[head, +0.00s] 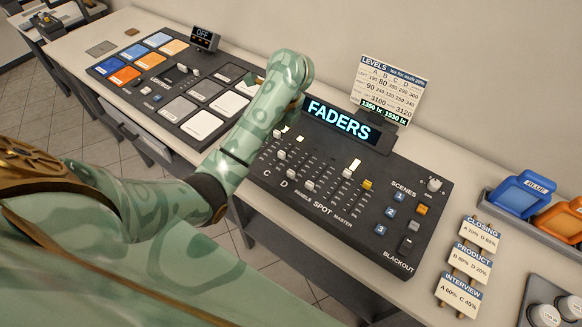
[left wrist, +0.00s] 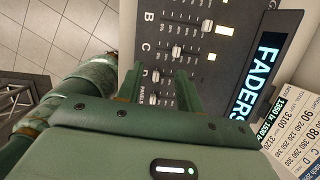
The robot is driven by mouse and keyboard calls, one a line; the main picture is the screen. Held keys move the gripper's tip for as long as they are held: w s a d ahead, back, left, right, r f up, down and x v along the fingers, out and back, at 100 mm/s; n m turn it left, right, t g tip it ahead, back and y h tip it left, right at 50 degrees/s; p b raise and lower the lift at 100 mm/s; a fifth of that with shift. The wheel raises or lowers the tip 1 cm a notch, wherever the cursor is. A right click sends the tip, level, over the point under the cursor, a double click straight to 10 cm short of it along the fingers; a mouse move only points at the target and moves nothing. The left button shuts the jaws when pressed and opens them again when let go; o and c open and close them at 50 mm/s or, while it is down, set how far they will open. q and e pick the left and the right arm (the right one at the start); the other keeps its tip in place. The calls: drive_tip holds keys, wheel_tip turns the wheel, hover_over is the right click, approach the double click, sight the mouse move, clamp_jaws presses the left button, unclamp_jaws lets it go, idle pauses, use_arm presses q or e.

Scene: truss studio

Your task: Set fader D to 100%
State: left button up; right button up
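The fader console (head: 330,215) is a dark panel with several sliding knobs. Fader D (head: 292,174) has a pale knob low in its slot, close to its letter. In the left wrist view fader D's knob (left wrist: 155,75) shows between my fingers, near its letter. Fader C's knob (left wrist: 177,52) is further along its slot. My left gripper (head: 288,122) is over the console's upper left part, mostly hidden by my own arm. In the left wrist view its two fingers (left wrist: 158,82) are apart and empty; contact with the panel cannot be told. My right gripper is not in view.
The FADERS display (head: 339,122) and a LEVELS card (head: 389,89) stand behind the console. A pad panel (head: 165,85) lies to the left. Scene buttons (head: 390,212), instruction cards (head: 470,262) and coloured filters (head: 525,195) are to the right.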

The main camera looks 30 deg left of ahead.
sight(291, 172)
use_arm(q)
drive_tip(key=d+n+h, duration=0.1)
drive_tip(key=d+h, duration=0.2)
drive_tip(key=d, duration=0.2)
drive_tip(key=f+b, duration=0.2)
drive_tip(key=f, duration=0.2)
drive_tip(key=f+b, duration=0.2)
drive_tip(key=f, duration=0.3)
drive_tip(key=f+b, duration=0.2)
drive_tip(key=f, duration=0.2)
drive_tip(key=shift+a+f+b, duration=0.25)
drive_tip(key=shift+f+b, duration=0.15)
drive_tip(key=shift+f, duration=0.65)
drive_tip(key=shift+w, duration=0.1)
clamp_jaws()
